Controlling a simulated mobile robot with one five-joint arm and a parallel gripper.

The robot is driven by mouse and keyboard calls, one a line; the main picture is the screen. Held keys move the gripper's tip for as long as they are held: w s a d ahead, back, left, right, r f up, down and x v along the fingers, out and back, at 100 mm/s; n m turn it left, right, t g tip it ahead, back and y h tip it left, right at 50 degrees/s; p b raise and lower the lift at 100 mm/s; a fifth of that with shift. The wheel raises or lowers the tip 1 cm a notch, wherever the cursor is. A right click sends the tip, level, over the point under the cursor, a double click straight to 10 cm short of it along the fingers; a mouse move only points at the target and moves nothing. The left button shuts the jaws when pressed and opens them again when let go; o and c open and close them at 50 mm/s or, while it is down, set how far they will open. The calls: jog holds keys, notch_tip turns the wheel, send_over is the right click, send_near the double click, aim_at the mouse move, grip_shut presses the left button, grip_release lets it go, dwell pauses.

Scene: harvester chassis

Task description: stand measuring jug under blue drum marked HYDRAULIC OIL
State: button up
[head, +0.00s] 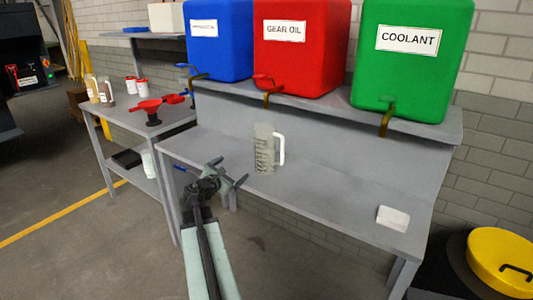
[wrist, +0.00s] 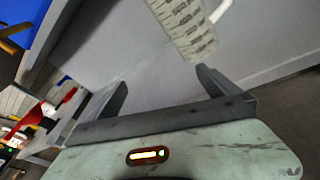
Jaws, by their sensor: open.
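The measuring jug (head: 264,150) is a translucent grey jug with dark marks and a white handle on its right. It stands upright on the grey bench below the red drum. It also shows at the top of the wrist view (wrist: 187,25). The blue drum (head: 220,50) stands on the raised shelf at the left of the row; its label is small and hard to read. Its tap (head: 193,72) hangs at its lower left. My gripper (head: 228,172) is open and empty, left of the jug and apart from it. In the wrist view its fingers (wrist: 160,90) are spread.
The red GEAR OIL drum (head: 300,55) and green COOLANT drum (head: 408,65) stand right of the blue one. A white block (head: 393,217) lies on the bench (head: 325,203). A side table (head: 118,112) holds red funnels (head: 150,108) and bottles. Bench space left of the jug is clear.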

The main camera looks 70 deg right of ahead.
aim_at(260, 155)
jog(key=s+d+r+n, duration=0.1)
jog(key=s+d, duration=0.1)
jog(key=s, duration=0.1)
jog(key=s+d+r+n+h, duration=0.1)
jog(key=s+d+n, duration=0.1)
jog(key=s+d+r+n+h, duration=0.1)
jog(key=s+d, duration=0.2)
jog(key=shift+s+r, duration=0.25)
jog(key=shift+s, duration=0.1)
jog(key=shift+g, duration=0.3)
jog(key=shift+s+d, duration=0.2)
jog(key=shift+d, duration=1.75)
jog(key=shift+s+d, duration=0.15)
jog(key=shift+d, duration=1.8)
jog(key=shift+a, duration=0.1)
jog(key=c, duration=1.7)
